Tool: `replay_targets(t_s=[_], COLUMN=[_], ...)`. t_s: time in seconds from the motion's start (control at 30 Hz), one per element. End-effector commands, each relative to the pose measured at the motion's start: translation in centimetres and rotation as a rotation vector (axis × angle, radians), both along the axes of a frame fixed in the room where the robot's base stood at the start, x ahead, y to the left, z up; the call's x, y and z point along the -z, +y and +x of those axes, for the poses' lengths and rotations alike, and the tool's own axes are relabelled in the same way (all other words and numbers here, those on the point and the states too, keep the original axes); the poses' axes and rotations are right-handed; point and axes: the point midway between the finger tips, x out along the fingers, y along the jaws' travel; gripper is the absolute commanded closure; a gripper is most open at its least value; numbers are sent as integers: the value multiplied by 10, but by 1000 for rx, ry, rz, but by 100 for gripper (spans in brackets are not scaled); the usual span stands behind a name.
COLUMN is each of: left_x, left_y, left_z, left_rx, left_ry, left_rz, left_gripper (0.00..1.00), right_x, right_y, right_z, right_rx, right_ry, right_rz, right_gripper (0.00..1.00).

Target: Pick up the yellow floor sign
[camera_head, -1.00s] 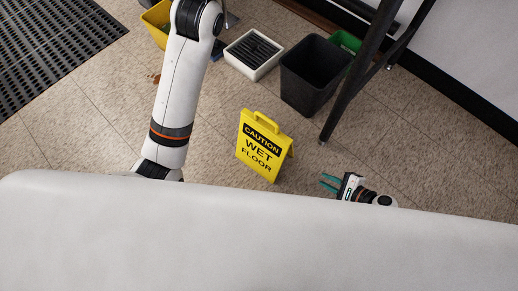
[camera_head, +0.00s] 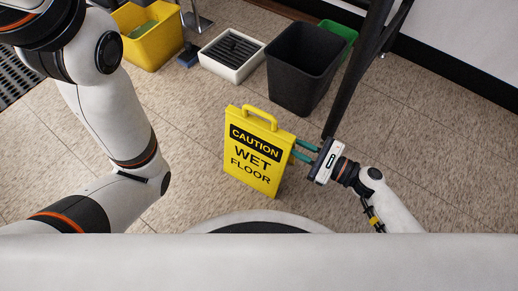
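The yellow floor sign (camera_head: 250,178) stands upright on the tiled floor in the middle of the head view, its "CAUTION WET FLOOR" face toward me and its handle on top. My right gripper (camera_head: 299,151) is at the sign's right edge. Its two teal fingers are apart and point left at the sign; I cannot tell whether the tips touch it or reach around its edge. My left arm comes in from the left, and its gripper is out of view.
A black bin (camera_head: 302,72) stands behind the sign, with a green container (camera_head: 343,36) beyond it. A white grated box (camera_head: 231,55) and a yellow bucket (camera_head: 151,42) stand further left. A dark table leg (camera_head: 352,85) rises close behind my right gripper. Floor left of the sign is clear.

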Motion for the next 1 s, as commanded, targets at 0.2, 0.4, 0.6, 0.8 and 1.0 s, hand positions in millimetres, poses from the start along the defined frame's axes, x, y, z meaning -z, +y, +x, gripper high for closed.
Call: replay_targets(t_s=[0.2, 0.4, 0.6, 0.8, 1.0], left_x=[12, 34, 38, 37, 37], left_y=[0, 0, 0, 0, 0], left_z=[0, 0, 0, 1, 1], left_rx=[0, 0, 0, -1, -1], left_ry=[1, 1, 1, 2, 2], left_rz=[0, 0, 0, 1, 1], left_gripper=[64, 64, 64, 64, 64], right_x=[2, 2, 0, -1, -1], right_y=[14, 38, 51, 52, 51], right_z=[9, 25, 33, 33, 33], right_rx=[-1, -1, 1, 1, 1], right_ry=[-5, -7, -1, 0, -1], right_rz=[-2, -2, -2, -1, -2], right_gripper=[82, 82, 82, 82, 100])
